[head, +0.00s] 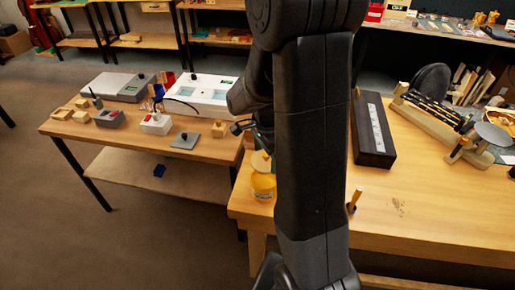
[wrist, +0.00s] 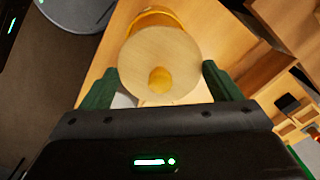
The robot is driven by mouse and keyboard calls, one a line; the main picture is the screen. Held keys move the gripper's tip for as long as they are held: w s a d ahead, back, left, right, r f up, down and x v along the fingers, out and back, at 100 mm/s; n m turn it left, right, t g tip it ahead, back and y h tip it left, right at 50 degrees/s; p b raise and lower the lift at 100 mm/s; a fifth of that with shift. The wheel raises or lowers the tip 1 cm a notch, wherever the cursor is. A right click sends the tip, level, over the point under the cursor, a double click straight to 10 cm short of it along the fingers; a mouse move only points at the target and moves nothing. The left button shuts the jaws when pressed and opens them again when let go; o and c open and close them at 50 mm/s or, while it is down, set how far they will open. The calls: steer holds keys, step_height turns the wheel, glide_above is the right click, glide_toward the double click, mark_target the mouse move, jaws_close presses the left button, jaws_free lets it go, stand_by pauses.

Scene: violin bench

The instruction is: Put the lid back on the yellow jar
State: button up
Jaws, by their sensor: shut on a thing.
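The yellow jar (head: 263,186) stands near the left edge of the right-hand bench in the head view, partly beside my dark arm. The pale wooden lid (head: 261,162), a round disc, shows at the jar's top. In the wrist view the lid (wrist: 145,55) has its yellow knob toward the camera, and part of the yellow jar (wrist: 152,16) shows behind it. My gripper (wrist: 160,69) has its green fingers on either side of the lid, shut on its rim. I cannot tell whether the lid touches the jar.
A long black case (head: 372,130) lies right of my arm. Beyond it is a wooden rack (head: 435,112) with dark rods. The left table (head: 75,128) holds several boxes and blocks. The bench's right front is mostly clear.

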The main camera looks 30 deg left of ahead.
mark_target(265, 163)
steer(key=shift+s+r, duration=0.2)
steer(key=shift+s, duration=0.2)
steer(key=shift+f+b, duration=2.35)
steer(key=shift+f, duration=0.9)
steer(key=shift+f, duration=0.15)
steer(key=o, duration=0.8)
steer(key=shift+o, duration=0.2)
steer(key=shift+r+p, duration=2.4)
steer(key=shift+r, duration=1.15)
steer(key=shift+c, duration=0.4)
